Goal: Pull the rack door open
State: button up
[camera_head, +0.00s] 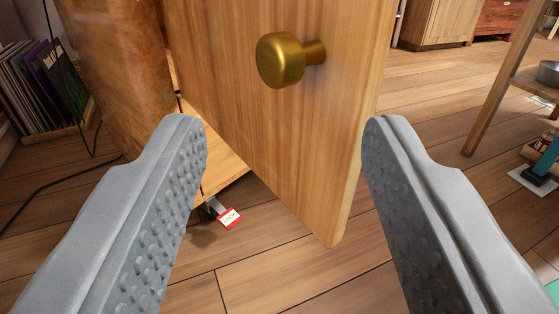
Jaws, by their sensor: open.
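The wooden rack door (240,90) fills the upper middle of the view, with its free edge toward the right. It stands swung out from the cabinet, and a gap shows at its left. A round brass knob (281,60) sticks out from the door's face near the top. My gripper (285,135) is open, with one grey finger on each side of the lower part of the door. The knob is above and between the fingertips, and nothing is held. I cannot tell whether either finger touches the door.
A red-and-white tag (229,217) lies on the floor below the door. A row of records (45,90) and a dark cable are at the left. A wooden shelf stand (505,85) is at the right.

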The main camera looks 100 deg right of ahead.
jog(key=shift+p+v, duration=0.3)
jog(key=shift+v, duration=2.1)
